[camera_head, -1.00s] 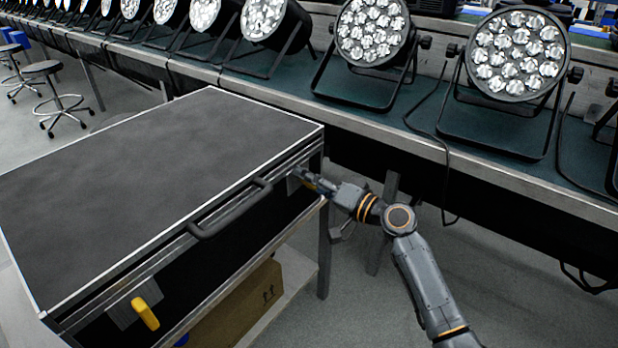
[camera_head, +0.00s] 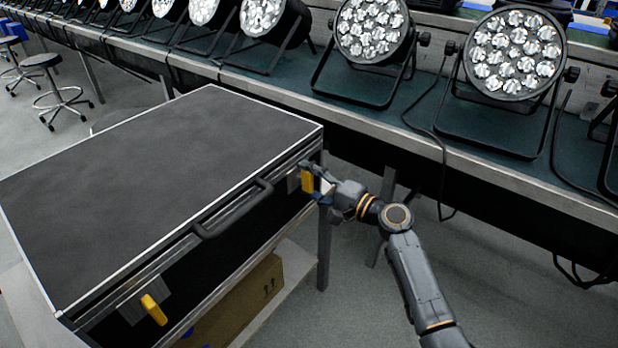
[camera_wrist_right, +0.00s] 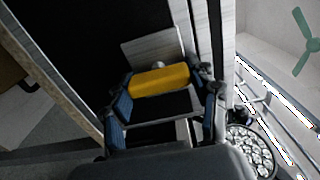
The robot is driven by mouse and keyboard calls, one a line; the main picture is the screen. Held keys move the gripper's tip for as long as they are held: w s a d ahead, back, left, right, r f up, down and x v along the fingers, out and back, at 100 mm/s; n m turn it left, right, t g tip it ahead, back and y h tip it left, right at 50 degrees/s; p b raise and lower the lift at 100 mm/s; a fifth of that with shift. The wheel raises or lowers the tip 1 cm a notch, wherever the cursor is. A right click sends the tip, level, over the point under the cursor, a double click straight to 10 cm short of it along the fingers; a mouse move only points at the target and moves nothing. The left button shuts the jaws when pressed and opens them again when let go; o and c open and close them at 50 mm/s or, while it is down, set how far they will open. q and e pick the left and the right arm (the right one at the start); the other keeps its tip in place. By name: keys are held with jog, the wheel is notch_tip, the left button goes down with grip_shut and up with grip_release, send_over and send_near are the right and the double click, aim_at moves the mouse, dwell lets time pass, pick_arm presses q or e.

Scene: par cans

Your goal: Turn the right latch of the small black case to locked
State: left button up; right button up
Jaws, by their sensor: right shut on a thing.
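The small black case (camera_head: 150,135) has a dark lid with pale metal edges and a black handle (camera_head: 232,208) on its front. Its right latch (camera_head: 307,181) is yellow and stands roughly upright on a metal plate near the right corner. In the right wrist view the same latch (camera_wrist_right: 160,80) lies crosswise between the fingers. My right gripper (camera_head: 316,184) is shut on this latch, with a finger at each end of it in the wrist view (camera_wrist_right: 164,84). The yellow left latch (camera_head: 153,310) is tilted and untouched. My left gripper is out of view.
The case rests on a table, with a cardboard box (camera_head: 240,300) on the shelf below. A long bench (camera_head: 420,140) with several par cans (camera_head: 515,55) runs behind my right arm. Stools (camera_head: 55,90) stand at the far left. Open floor lies at the lower right.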

dwell(0.4)
jog(key=o, duration=1.2)
jog(key=shift+c, duration=0.2)
jog(key=shift+d, duration=0.1)
jog(key=v, duration=1.2)
